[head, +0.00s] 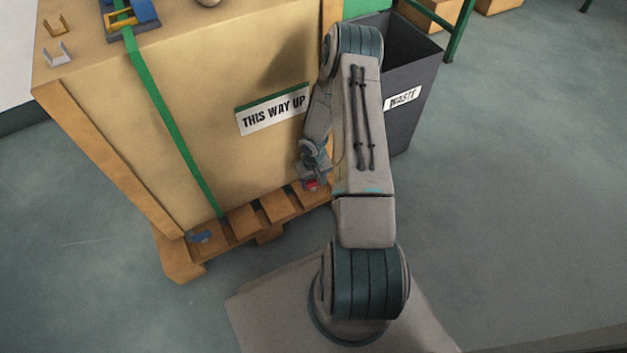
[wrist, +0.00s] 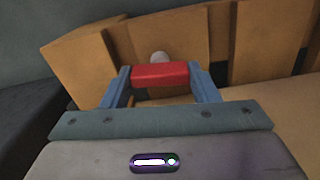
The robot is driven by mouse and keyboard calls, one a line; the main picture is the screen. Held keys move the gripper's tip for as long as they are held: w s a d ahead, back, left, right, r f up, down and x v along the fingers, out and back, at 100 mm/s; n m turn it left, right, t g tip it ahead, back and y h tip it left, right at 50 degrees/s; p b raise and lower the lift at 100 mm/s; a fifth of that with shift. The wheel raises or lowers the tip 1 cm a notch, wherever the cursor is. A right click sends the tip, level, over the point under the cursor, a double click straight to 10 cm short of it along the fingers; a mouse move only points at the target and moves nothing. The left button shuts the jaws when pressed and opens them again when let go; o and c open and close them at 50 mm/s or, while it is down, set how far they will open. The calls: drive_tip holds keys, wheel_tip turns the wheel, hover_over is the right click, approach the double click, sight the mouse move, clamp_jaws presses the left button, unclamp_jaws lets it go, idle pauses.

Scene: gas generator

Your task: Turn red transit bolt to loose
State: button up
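The red transit bolt shows as a red bar (wrist: 161,73) in the wrist view, lying crosswise between the two blue fingers of my gripper (wrist: 160,76). The fingers sit at its two ends and appear to touch both, with no clear gap. A pale round knob (wrist: 159,57) shows just behind the bar. In the head view my gripper (head: 313,179) is low at the crate's foot, by the pallet's edge, with the red bolt (head: 312,185) at its tips. The bolt's shaft and any loose or tight marking are hidden.
A large tan crate (head: 205,120) labelled "THIS WAY UP" stands on a wooden pallet (head: 240,222), with a green strap (head: 170,120) down its side. A grey waste bin (head: 408,110) stands right of the crate. Floor at right is clear.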

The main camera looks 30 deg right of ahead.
sight(314, 181)
drive_tip(key=c, duration=0.3)
drive_tip(key=shift+n, duration=0.8)
drive_tip(key=o, duration=1)
drive_tip(key=shift+c, duration=0.2)
drive_tip(key=shift+p, duration=0.3)
wheel_tip(314, 181, up, 14)
drive_tip(key=p, duration=0.5)
drive_tip(key=shift+p, duration=0.3)
drive_tip(key=shift+f, duration=0.1)
